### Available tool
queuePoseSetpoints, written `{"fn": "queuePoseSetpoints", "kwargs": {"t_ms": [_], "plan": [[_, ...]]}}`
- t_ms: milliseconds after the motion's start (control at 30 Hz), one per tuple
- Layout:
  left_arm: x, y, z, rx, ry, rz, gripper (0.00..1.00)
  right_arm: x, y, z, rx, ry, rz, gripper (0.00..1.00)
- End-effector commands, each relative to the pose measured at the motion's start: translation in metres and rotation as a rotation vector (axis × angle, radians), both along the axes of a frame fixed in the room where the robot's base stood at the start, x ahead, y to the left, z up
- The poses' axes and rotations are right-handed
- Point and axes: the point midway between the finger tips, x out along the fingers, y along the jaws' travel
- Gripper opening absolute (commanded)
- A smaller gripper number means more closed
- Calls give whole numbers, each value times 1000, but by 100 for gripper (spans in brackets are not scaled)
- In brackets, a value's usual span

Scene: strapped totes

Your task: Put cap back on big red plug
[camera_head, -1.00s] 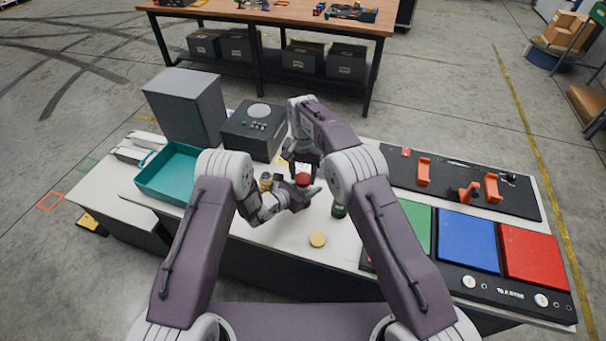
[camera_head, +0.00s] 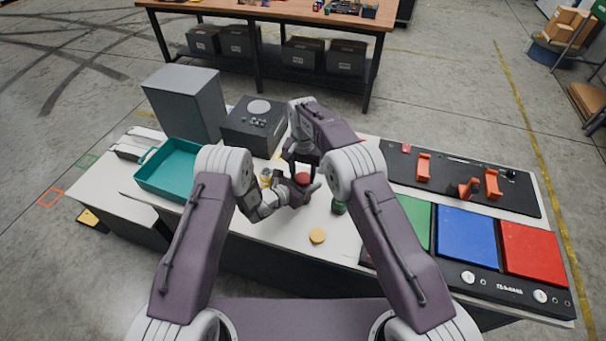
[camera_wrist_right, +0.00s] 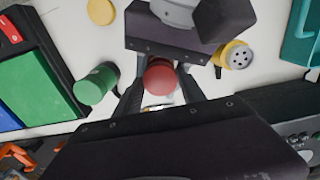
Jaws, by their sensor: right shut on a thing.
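A red round piece (camera_head: 303,179), which looks like the cap of the big red plug, sits between both grippers above the white table. In the right wrist view the red piece (camera_wrist_right: 160,77) lies between the dark fingers of my right gripper (camera_wrist_right: 160,90), which is shut on it. In the head view my right gripper (camera_head: 302,163) reaches it from above. My left gripper (camera_head: 302,190) is at the red piece from the left and below; its fingers are mostly hidden. The plug body under the red piece is hidden, so I cannot tell whether the cap is seated.
A green plug (camera_head: 338,207) stands to the right, a yellow plug (camera_wrist_right: 235,55) beside my left gripper. A loose yellow disc (camera_head: 317,236) lies in front. A teal tray (camera_head: 146,185) is left, a black box (camera_head: 238,140) behind, coloured panels (camera_head: 466,238) right.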

Motion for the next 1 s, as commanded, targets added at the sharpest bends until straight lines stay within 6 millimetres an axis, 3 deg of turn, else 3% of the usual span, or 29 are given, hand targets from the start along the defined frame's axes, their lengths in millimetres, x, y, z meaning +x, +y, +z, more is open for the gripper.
{"fn": "queuePoseSetpoints", "kwargs": {"t_ms": [633,1000], "plan": [[-1,-3,2,-1,-10,-12,0,-1,-1,-19,-5,4,-2,10],[0,-4,4,-1,-16,-15,0,-1,-2,-20,-6,3,-1,10]]}}
